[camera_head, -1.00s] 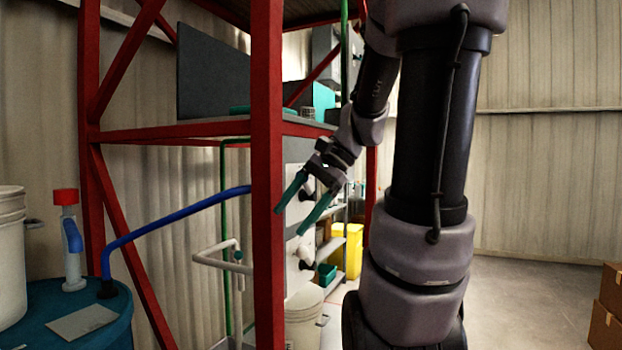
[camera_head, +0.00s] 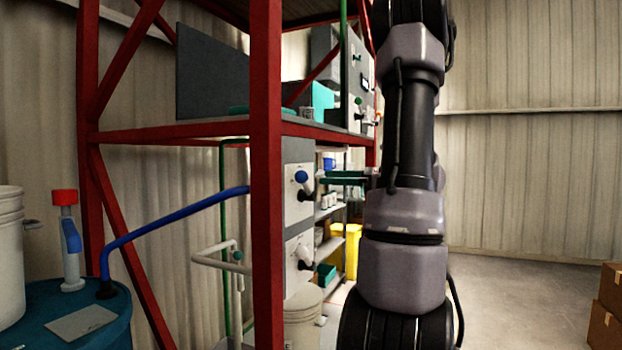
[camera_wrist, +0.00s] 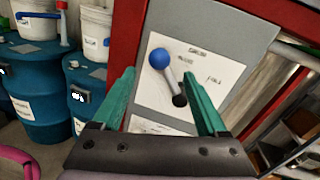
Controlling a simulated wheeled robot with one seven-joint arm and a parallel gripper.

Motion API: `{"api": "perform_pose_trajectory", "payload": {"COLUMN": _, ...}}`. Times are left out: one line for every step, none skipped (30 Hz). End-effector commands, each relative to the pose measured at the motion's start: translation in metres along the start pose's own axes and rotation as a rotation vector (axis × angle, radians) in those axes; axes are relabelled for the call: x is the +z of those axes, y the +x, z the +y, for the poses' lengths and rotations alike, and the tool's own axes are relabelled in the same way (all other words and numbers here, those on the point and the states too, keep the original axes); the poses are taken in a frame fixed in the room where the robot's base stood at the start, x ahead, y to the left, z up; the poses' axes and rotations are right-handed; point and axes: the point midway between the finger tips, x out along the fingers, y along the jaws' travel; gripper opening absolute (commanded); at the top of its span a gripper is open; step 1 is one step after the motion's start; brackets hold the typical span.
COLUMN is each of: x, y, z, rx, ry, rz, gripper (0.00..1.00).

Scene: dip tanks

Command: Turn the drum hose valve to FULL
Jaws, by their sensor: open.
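The valve is a lever with a blue ball end and a grey shaft (camera_wrist: 171,79) on a black pivot. It is mounted on a white label plate (camera_wrist: 150,92) on a grey panel. In the wrist view the ball is up and left of the pivot; the small lettering around it is too blurred to read surely. The blue ball (camera_head: 301,176) also shows in the head view, beside the red post. My gripper (camera_wrist: 158,75) is open, its green fingers either side of the lever in the wrist view. In the head view the fingers (camera_head: 345,178) point left towards the panel.
A red rack post (camera_head: 267,180) stands left of the panel. A second lever on a white plate (camera_head: 292,275) is below the valve. Blue drums (camera_wrist: 38,95) with white buckets stand at left. A yellow bin (camera_head: 347,240) and shelves are behind. Open floor lies at right.

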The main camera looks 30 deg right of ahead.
Motion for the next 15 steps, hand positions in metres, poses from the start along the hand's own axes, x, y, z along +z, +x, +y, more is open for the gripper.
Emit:
{"api": "perform_pose_trajectory", "payload": {"x": 0.000, "y": 0.011, "z": 0.002, "rx": 0.005, "ry": 0.000, "rz": -0.001, "gripper": 0.76}}
{"api": "perform_pose_trajectory", "payload": {"x": 0.000, "y": 0.017, "z": 0.001, "rx": 0.005, "ry": 0.000, "rz": -0.001, "gripper": 0.76}}
{"api": "perform_pose_trajectory", "payload": {"x": 0.000, "y": 0.024, "z": 0.001, "rx": 0.005, "ry": -0.001, "rz": 0.000, "gripper": 0.76}}
{"api": "perform_pose_trajectory", "payload": {"x": 0.000, "y": 0.029, "z": 0.001, "rx": 0.005, "ry": 0.000, "rz": -0.001, "gripper": 0.76}}
{"api": "perform_pose_trajectory", "payload": {"x": 0.000, "y": 0.034, "z": 0.001, "rx": 0.004, "ry": 0.000, "rz": 0.000, "gripper": 0.76}}
{"api": "perform_pose_trajectory", "payload": {"x": 0.000, "y": 0.040, "z": 0.001, "rx": 0.004, "ry": 0.000, "rz": 0.000, "gripper": 0.76}}
{"api": "perform_pose_trajectory", "payload": {"x": 0.000, "y": 0.044, "z": 0.001, "rx": 0.004, "ry": -0.001, "rz": 0.000, "gripper": 0.76}}
{"api": "perform_pose_trajectory", "payload": {"x": 0.000, "y": 0.047, "z": 0.001, "rx": 0.004, "ry": -0.001, "rz": 0.000, "gripper": 0.76}}
{"api": "perform_pose_trajectory", "payload": {"x": 0.000, "y": 0.051, "z": 0.001, "rx": 0.003, "ry": 0.000, "rz": 0.000, "gripper": 0.76}}
{"api": "perform_pose_trajectory", "payload": {"x": 0.000, "y": 0.053, "z": 0.001, "rx": 0.002, "ry": 0.000, "rz": 0.000, "gripper": 0.76}}
{"api": "perform_pose_trajectory", "payload": {"x": 0.000, "y": 0.055, "z": 0.001, "rx": 0.002, "ry": 0.000, "rz": 0.001, "gripper": 0.76}}
{"api": "perform_pose_trajectory", "payload": {"x": 0.000, "y": 0.057, "z": 0.001, "rx": 0.002, "ry": 0.000, "rz": 0.001, "gripper": 0.76}}
{"api": "perform_pose_trajectory", "payload": {"x": 0.000, "y": 0.059, "z": 0.001, "rx": 0.002, "ry": 0.000, "rz": 0.001, "gripper": 0.76}}
{"api": "perform_pose_trajectory", "payload": {"x": 0.000, "y": 0.059, "z": 0.001, "rx": 0.002, "ry": 0.000, "rz": 0.001, "gripper": 0.76}}
{"api": "perform_pose_trajectory", "payload": {"x": 0.000, "y": 0.060, "z": 0.001, "rx": 0.001, "ry": 0.000, "rz": 0.000, "gripper": 0.76}}
